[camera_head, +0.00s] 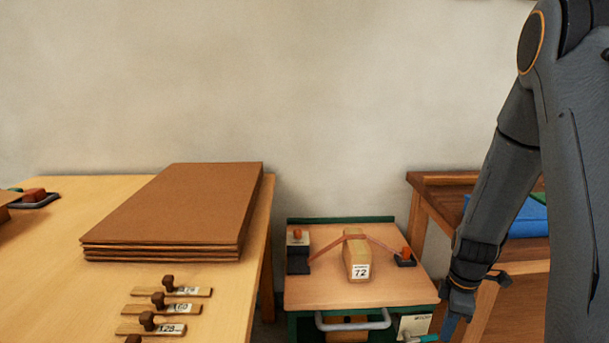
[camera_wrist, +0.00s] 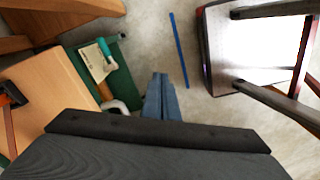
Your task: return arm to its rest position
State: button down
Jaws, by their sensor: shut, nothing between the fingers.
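My arm hangs down on the right side of the head view. My gripper (camera_head: 449,326) is low, just right of the small cart's front edge, and its fingertips are partly cut off by the bottom of the picture. In the wrist view my gripper (camera_wrist: 160,82) shows as two blue-grey fingers close together, pointing over the grey floor (camera_wrist: 150,45). It is shut with nothing between the fingers.
A small green-framed cart (camera_head: 330,293) bears a block marked 72 (camera_head: 357,262). A wooden table (camera_head: 60,280) with stacked brown boards (camera_head: 180,210) stands left. A wooden bench (camera_head: 430,190) stands behind my arm. A dark-framed seat (camera_wrist: 240,50) is right in the wrist view.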

jog(key=s+a+r+m+p, duration=0.2)
jog(key=s+a+r+m, duration=1.1)
jog(key=r, duration=0.5)
jog(key=s+a, duration=0.2)
jog(key=a, duration=0.1)
jog(key=shift+s+m, duration=0.3)
jog(key=shift+s, duration=0.1)
